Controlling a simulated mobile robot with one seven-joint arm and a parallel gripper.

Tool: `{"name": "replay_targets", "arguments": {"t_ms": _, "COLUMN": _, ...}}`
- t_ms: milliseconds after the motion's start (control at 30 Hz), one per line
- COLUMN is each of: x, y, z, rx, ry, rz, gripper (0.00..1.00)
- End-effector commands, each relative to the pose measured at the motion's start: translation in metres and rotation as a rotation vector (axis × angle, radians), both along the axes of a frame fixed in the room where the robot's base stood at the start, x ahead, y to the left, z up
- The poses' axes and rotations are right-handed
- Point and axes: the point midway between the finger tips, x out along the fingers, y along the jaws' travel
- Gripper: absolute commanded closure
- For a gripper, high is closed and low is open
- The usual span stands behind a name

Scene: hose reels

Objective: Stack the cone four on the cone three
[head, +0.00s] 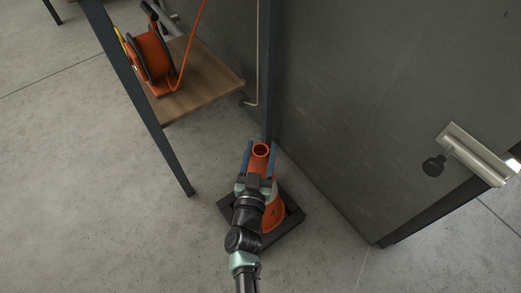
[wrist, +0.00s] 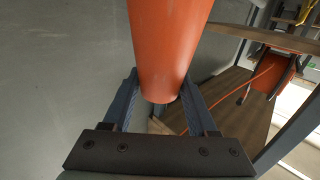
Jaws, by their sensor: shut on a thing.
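An orange cone (head: 260,149) stands upright on the floor area by the grey wall, its open round top facing up in the head view. My gripper (head: 260,160) has its two blue fingers on either side of the upper part of this cone, shut on it. Below, an orange flank (head: 275,214) and a dark square base (head: 293,217) show partly behind my arm. I cannot tell whether these are one cone or two nested, nor which is cone three or four. In the wrist view the orange cone (wrist: 168,45) runs between the fingers.
A wooden shelf (head: 205,83) on dark metal legs holds an orange hose reel (head: 150,60) at upper left. A dark post (head: 268,85) stands just behind the cone. A grey door (head: 385,110) with a handle (head: 475,153) is at right. The concrete floor at left is clear.

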Motion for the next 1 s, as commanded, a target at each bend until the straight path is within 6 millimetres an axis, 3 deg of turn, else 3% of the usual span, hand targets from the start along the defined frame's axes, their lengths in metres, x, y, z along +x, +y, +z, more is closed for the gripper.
{"name": "replay_targets", "arguments": {"t_ms": 400, "x": 0.001, "y": -0.001, "z": -0.002, "rx": 0.0, "ry": -0.002, "rz": -0.001, "gripper": 1.0}}
{"name": "replay_targets", "arguments": {"t_ms": 433, "x": 0.001, "y": -0.001, "z": -0.002, "rx": 0.0, "ry": -0.001, "rz": -0.001, "gripper": 0.38}}
{"name": "replay_targets", "arguments": {"t_ms": 600, "x": 0.0, "y": 0.0, "z": -0.003, "rx": 0.0, "ry": 0.002, "rz": 0.0, "gripper": 0.08}}
{"name": "replay_targets", "arguments": {"t_ms": 1000, "x": -0.008, "y": 0.001, "z": -0.007, "rx": 0.001, "ry": 0.013, "rz": 0.003, "gripper": 0.07}}
